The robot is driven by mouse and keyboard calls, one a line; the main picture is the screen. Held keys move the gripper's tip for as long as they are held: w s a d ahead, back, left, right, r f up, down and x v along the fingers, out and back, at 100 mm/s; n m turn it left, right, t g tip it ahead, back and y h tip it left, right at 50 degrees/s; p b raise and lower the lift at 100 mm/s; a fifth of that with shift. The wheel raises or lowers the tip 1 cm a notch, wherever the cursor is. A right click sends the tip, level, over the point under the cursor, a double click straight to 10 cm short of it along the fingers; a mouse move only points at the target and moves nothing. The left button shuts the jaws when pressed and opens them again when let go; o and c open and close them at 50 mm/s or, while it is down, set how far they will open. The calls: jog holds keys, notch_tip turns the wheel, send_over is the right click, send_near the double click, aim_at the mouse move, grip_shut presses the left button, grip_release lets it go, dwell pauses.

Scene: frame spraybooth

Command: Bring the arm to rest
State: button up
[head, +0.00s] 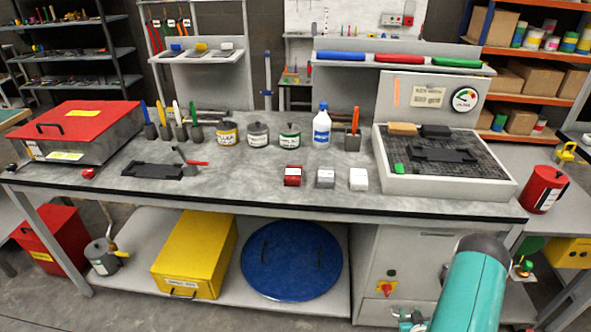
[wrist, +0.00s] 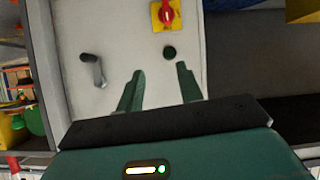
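My arm shows in the head view as a teal link at the lower right, in front of the grey cabinet under the workbench. My gripper (wrist: 158,88) shows in the wrist view with its two green fingers apart and nothing between them. It faces the cabinet's pale front panel (wrist: 120,30), which carries a dark handle, a dark round button and a red knob on a yellow plate. The gap between the fingertips and the panel is hard to judge. In the head view the fingers are not clearly seen.
The workbench (head: 240,165) holds a red-lidded box (head: 85,115), several cans, a white-and-blue bottle (head: 322,127) and a grey tray (head: 440,188) at the right. A red canister (head: 543,189) stands right of the bench. A yellow box (head: 195,255) and blue round lid (head: 290,262) sit on the lower shelf.

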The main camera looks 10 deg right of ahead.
jog(key=w+r+g, duration=0.1)
jog(key=w+r, duration=0.4)
jog(key=r, duration=0.3)
jog(key=w+r+g, duration=0.1)
jog(key=w+r, duration=0.3)
jog(key=r, duration=0.4)
jog(key=w+a+r+n+g, duration=0.1)
jog(key=a+r, duration=0.4)
jog(key=r, duration=0.4)
jog(key=w+a+r, duration=0.1)
jog(key=a+r, duration=0.3)
jog(key=r, duration=0.6)
jog(key=s+a+r+g+y, duration=0.1)
jog(key=s+a+r, duration=0.8)
jog(key=a+r, duration=0.45)
jog(key=s+a+r+g+y, duration=0.1)
jog(key=s+a+r, duration=0.2)
jog(key=s+a, duration=0.2)
jog(key=s+a+r+g+y, duration=0.1)
jog(key=s+a+r, duration=0.2)
jog(key=s, duration=0.8)
jog(key=shift+a+n, duration=0.4)
jog(key=shift+a, duration=0.75)
